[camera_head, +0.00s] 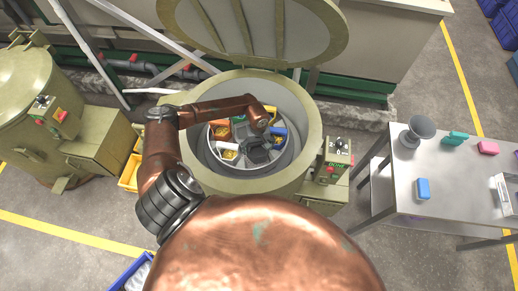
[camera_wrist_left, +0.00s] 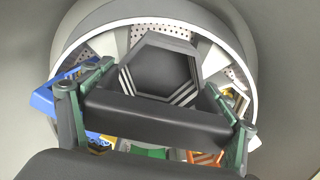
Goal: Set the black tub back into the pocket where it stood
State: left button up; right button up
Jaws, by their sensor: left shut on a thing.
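My left gripper (camera_head: 268,126) reaches into the open round barrel (camera_head: 312,140) from above. In the left wrist view its two fingers (camera_wrist_left: 158,118) are shut on the black tub (camera_wrist_left: 155,112), which shows as a dark bar between them. A dark hexagonal hub (camera_wrist_left: 160,68) with pale stripes lies just beyond the tub, at the middle of the basket. The tub hides part of the basket below it, so I cannot tell whether it touches the pocket floor. My right gripper is not in view.
Coloured tubs ring the hub, among them an orange one (camera_head: 240,133) and a blue one (camera_head: 279,131). The barrel lid (camera_head: 262,30) stands open behind. A control box (camera_head: 338,155) sits at the right. A grey table (camera_head: 455,185) holds a funnel (camera_head: 418,128) and a blue block (camera_head: 423,189).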

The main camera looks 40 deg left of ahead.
aim_at(258, 155)
pick_arm(q)
jog(key=shift+a+f+b, duration=0.1)
jog(key=shift+f+b, duration=1.55)
jog(key=shift+f, duration=1.8)
jog(key=shift+f+b, duration=0.55)
